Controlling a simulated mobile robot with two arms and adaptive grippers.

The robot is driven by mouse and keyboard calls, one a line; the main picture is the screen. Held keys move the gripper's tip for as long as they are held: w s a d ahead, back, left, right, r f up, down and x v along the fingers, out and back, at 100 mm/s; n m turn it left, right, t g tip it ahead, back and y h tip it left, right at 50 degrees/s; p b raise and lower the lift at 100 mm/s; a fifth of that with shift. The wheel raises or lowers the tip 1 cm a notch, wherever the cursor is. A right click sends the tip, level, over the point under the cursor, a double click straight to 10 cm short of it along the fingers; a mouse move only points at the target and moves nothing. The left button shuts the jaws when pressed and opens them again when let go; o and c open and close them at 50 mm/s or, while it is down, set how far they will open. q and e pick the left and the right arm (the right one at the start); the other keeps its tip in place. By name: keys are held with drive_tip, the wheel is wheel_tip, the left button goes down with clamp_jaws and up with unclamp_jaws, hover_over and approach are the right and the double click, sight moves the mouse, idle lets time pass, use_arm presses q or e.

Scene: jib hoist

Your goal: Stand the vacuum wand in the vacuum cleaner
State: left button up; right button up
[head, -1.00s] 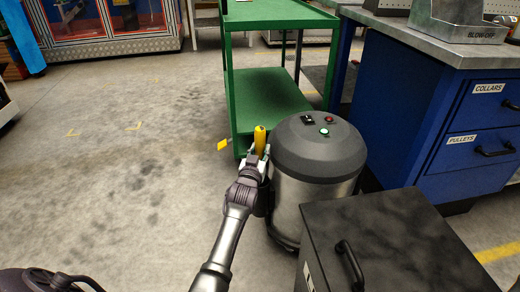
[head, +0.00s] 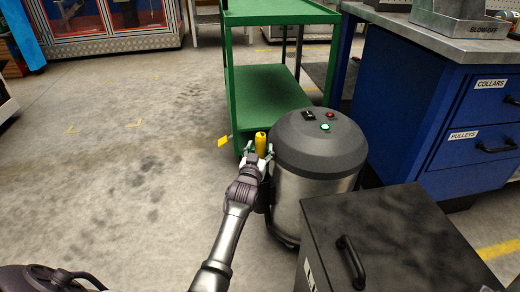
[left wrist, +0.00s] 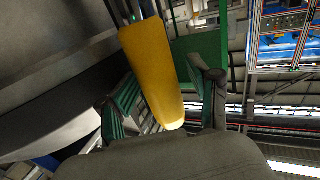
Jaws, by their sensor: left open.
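The vacuum cleaner (head: 318,150) stands upright on the floor, with a dark domed lid, a green button and a shiny metal body. The vacuum wand (head: 260,143) shows as a yellow upright grip close to the cleaner's left side. Its lower part is hidden behind my left gripper (head: 257,156). That gripper is open, with its fingers apart on either side of the grip. In the left wrist view the yellow wand grip (left wrist: 152,70) lies between the two green-padded fingers, with a gap beside the right one. Whether the wand's lower end is seated is hidden. My right gripper is not in view.
A green cart (head: 270,95) stands close behind the cleaner. A dark box with a handle (head: 395,235) is at the front right. A blue drawer cabinet (head: 410,105) stands at the right. The floor at the left is clear.

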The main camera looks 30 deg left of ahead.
use_arm(q)
drive_tip(key=shift+f, duration=0.1)
drive_tip(key=shift+s+d, duration=0.2)
drive_tip(key=shift+s, duration=0.3)
drive_tip(key=v, duration=1.1)
drive_tip(key=shift+a, duration=0.1)
